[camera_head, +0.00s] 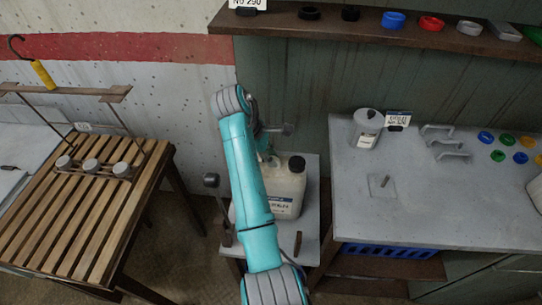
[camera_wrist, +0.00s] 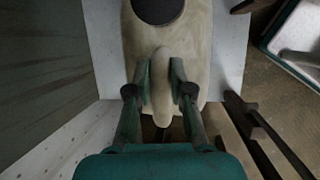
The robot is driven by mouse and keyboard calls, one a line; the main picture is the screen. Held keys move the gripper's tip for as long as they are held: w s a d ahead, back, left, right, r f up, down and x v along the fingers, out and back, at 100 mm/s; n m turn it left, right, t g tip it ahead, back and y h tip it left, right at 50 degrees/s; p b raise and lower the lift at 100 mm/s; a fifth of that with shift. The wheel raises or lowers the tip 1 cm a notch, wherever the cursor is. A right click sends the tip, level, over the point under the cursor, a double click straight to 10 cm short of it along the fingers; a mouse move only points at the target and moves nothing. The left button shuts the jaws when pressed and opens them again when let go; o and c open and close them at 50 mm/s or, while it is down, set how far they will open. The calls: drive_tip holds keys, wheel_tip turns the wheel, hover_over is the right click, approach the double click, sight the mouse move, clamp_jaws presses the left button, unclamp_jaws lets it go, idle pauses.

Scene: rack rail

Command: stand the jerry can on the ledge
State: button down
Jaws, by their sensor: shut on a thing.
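The jerry can (camera_head: 287,188) is cream-white with a dark round cap and a printed label. It looks upright, at or just over a small grey ledge (camera_head: 311,222) between the slatted table and the grey counter. In the wrist view the can (camera_wrist: 195,35) shows from above with its dark cap (camera_wrist: 157,8). My gripper (camera_wrist: 161,80) has one finger on each side of the can's handle and is shut on it. In the head view my teal arm hides the can's left part, and I cannot tell whether its base touches the ledge.
A slatted wooden table (camera_head: 75,215) with several grey knobs stands left. The grey counter (camera_head: 440,190) at right holds a grey canister (camera_head: 367,128), handles and coloured rings. A wooden shelf (camera_head: 390,30) runs above. A blue crate (camera_head: 375,251) sits under the counter.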

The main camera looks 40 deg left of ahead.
drive_tip(key=shift+f, duration=0.45)
idle(0.5)
